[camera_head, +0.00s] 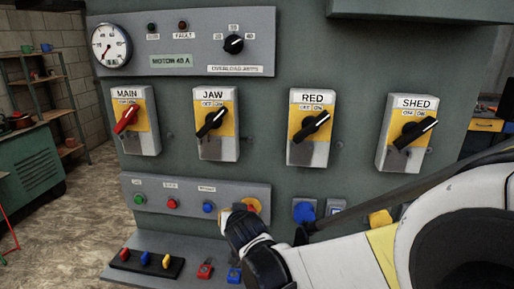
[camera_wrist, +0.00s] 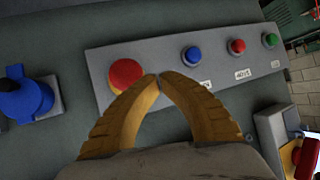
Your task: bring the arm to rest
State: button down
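My arm (camera_head: 350,250) reaches in from the lower right in the head view, in front of the grey-green control cabinet (camera_head: 270,90). My gripper (camera_head: 238,210) is at the right end of the lower button strip, partly covering the large button there. In the wrist view, the two yellow fingers of my gripper (camera_wrist: 158,78) meet at their tips with nothing visible between them. The large red button (camera_wrist: 126,73) appears just beyond the fingertips, partly behind one finger. I cannot tell whether the fingers touch it.
Rotary switches MAIN (camera_head: 126,120), JAW (camera_head: 211,122), RED (camera_head: 311,125) and SHED (camera_head: 411,131) line the cabinet above my gripper. A blue socket (camera_head: 304,211) sits to its right. Padlocks (camera_head: 205,269) and a black tag rack (camera_head: 147,262) lie on the ledge below. Open floor lies left.

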jog(key=s+d+r+g+h, duration=0.1)
jog(key=s+d+r, duration=0.1)
jog(key=s+d, duration=0.35)
jog(key=s+d+r+m+h, duration=0.1)
jog(key=s+d, duration=0.1)
jog(key=d, duration=0.6)
jog(key=s+d+r+g+h, duration=0.1)
jog(key=s+d+r, duration=0.15)
jog(key=d, duration=0.45)
jog(key=s+d+f+g, duration=0.1)
jog(key=s+d+f, duration=0.1)
jog(key=s+d, duration=0.3)
jog(key=s+d+f+m+g, duration=0.1)
jog(key=s+d, duration=0.3)
jog(key=s, duration=0.8)
jog(key=shift+s+d+f+g+h, duration=0.2)
jog(key=shift+d+f+g+h, duration=0.1)
jog(key=shift+d+f, duration=0.05)
